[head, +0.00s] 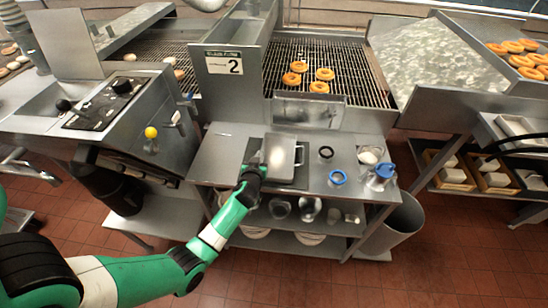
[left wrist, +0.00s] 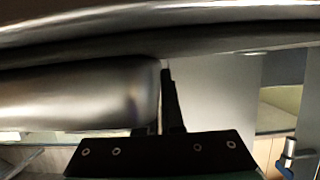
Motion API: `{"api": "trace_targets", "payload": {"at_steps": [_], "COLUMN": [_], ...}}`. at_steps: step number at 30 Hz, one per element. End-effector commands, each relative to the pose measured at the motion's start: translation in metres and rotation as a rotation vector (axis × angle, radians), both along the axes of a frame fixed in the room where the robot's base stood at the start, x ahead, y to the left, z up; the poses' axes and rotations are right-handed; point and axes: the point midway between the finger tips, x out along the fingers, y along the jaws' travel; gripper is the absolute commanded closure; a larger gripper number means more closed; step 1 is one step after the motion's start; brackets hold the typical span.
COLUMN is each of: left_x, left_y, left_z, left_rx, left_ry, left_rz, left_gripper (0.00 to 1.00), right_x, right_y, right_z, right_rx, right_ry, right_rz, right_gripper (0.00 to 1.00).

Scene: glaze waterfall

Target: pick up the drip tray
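The drip tray (head: 281,152) is a shallow grey metal tray on the steel work table, over a darker mat, with a handle at its right side. My left gripper (head: 254,172) reaches in from the left and is at the tray's near left edge. In the left wrist view, a large, close metal piece (left wrist: 80,95), which seems to be the tray, covers one finger. The other dark finger (left wrist: 172,105) stands at the middle of the palm against its end, so the gripper looks shut on the tray's edge. My right gripper is not in view.
Right of the tray on the table (head: 225,150) are a black ring (head: 326,152), a blue ring (head: 338,177), a white bowl (head: 370,155) and a blue-topped jug (head: 381,175). The glazing grate (head: 350,80) with doughnuts stands behind. A bin (head: 398,222) stands at the right.

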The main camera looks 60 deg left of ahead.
Motion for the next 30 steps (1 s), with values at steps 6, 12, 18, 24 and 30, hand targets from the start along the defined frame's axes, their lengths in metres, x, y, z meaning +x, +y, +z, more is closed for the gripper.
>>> {"api": "trace_targets", "payload": {"at_steps": [6,12,18,24,30], "left_x": [0.001,-0.001,-0.035,-0.076,-0.101], "left_y": [0.000,-0.002,-0.030,-0.066,-0.086], "left_z": [0.010,0.043,0.096,0.117,0.129], "left_rx": [0.003,0.003,0.003,0.001,0.002], "left_ry": [-0.002,-0.005,-0.005,-0.001,-0.001], "left_rz": [-0.001,-0.001,-0.002,-0.003,-0.002], "left_gripper": [1.00,1.00,1.00,1.00,1.00], "right_x": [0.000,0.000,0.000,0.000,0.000], "right_y": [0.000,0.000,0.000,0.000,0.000], "right_z": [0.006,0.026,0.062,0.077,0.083], "right_rx": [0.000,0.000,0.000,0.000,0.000], "right_ry": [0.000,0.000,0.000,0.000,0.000], "right_rz": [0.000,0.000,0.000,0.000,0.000], "right_gripper": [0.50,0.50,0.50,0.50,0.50]}}
